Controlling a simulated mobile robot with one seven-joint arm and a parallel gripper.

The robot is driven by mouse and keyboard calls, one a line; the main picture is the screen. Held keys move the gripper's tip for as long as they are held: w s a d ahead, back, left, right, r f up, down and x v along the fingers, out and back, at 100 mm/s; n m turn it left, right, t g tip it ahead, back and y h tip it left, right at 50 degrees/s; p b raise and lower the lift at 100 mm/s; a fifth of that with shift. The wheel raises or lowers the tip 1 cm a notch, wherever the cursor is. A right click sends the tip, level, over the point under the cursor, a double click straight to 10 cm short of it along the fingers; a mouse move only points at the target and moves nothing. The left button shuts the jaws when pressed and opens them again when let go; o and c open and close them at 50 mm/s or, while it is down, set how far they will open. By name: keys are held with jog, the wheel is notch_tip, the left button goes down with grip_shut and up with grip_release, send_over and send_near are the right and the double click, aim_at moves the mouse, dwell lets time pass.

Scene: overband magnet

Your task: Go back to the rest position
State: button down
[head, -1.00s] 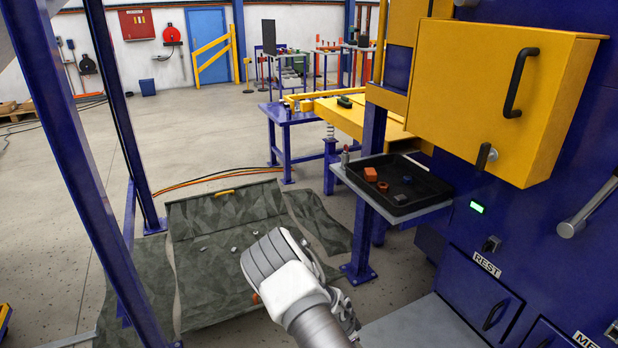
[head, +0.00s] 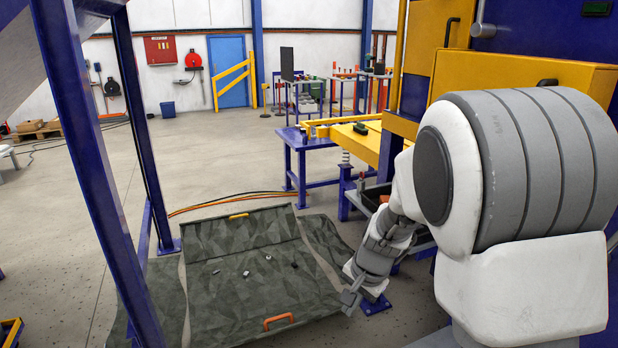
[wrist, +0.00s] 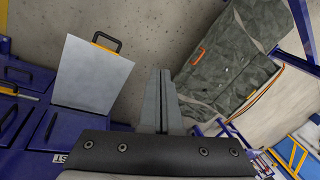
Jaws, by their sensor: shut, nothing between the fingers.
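My gripper (head: 350,299) is at the end of my folded arm, low in the middle of the head view, beside the right edge of the camouflage mat. In the wrist view my gripper (wrist: 162,100) shows its fingers together with nothing between them. It is apart from the mat (head: 232,300), which lies on the floor with a few small dark and light pieces on it.
A blue post frame (head: 95,190) stands close at the left. A blue and yellow machine (head: 570,80) fills the right. A blue table (head: 300,140) stands behind the mat. The wrist view shows a grey plate (wrist: 92,75) with a handle. Open floor lies at the back left.

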jog(key=s+d+r+n+t+h, duration=0.1)
jog(key=s+d+r+n+t, duration=0.2)
jog(key=s+r, duration=0.7)
jog(key=s+d+r+n+h, duration=0.15)
jog(key=s+r+n, duration=0.45)
jog(key=s, duration=0.7)
notch_tip(320, 180, up, 20)
jog(key=m+p, duration=0.1)
jog(key=p, duration=1.7)
jog(key=shift+w+d+p, duration=0.35)
jog(key=shift+d+p, duration=0.05)
